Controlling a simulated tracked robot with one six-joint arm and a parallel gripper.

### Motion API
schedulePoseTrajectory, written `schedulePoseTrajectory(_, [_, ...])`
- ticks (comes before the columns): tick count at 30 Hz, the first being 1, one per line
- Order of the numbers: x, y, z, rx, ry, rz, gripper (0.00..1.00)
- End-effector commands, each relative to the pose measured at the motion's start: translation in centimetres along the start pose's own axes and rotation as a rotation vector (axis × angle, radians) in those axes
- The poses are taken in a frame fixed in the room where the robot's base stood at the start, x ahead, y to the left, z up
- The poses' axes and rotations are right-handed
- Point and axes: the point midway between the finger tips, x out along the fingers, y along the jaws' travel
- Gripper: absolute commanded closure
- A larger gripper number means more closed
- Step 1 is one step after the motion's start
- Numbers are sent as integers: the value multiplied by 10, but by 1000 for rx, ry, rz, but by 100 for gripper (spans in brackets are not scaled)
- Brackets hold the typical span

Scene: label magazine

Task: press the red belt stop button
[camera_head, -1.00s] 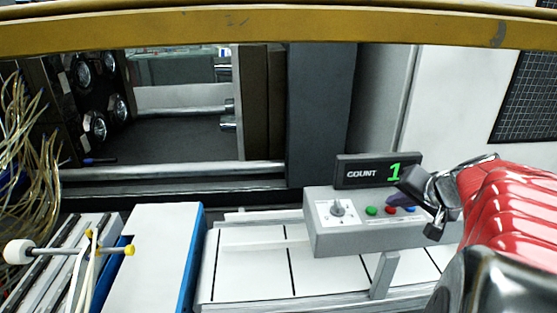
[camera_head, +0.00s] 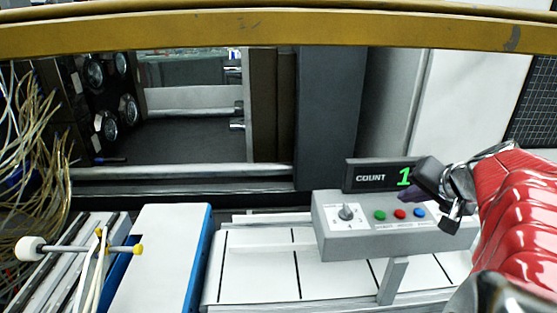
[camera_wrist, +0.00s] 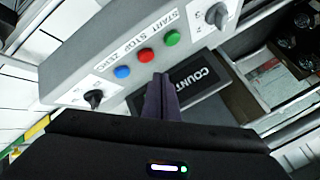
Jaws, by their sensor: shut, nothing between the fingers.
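The red button (camera_head: 400,214) sits on the sloped front of a grey control box (camera_head: 345,247), between a green button (camera_head: 380,216) and a blue button (camera_head: 419,212). In the wrist view the red button (camera_wrist: 146,55) lies just beyond my fingertips, in the row labelled START, STOP, ZERO. My gripper (camera_wrist: 161,77) is shut and empty, its dark fingers together. In the head view my gripper (camera_head: 411,195) is just above the red and blue buttons, in front of the counter display. The fingertips look apart from the red button, but the exact gap is hard to tell.
A display (camera_head: 370,178) reading COUNT 1 stands behind the box. A selector knob (camera_head: 347,212) is left of the buttons, and another knob (camera_wrist: 94,98) shows beyond the blue button in the wrist view. A white belt (camera_head: 258,270) runs beneath.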

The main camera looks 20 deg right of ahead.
Motion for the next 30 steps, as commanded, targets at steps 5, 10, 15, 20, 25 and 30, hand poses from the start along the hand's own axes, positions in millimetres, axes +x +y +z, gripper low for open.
schedulePoseTrajectory(5, [-9, -7, -6, -2, 1, 1, 100])
schedulePoseTrajectory(10, [-18, -13, -13, -2, 0, 0, 100])
schedulePoseTrajectory(15, [-24, -18, -18, -2, 1, 0, 100])
schedulePoseTrajectory(20, [-25, -18, -18, 0, -1, 0, 100])
schedulePoseTrajectory(25, [-25, -18, -18, -1, -1, 0, 100])
schedulePoseTrajectory(30, [-25, -19, -18, -6, -2, 4, 100])
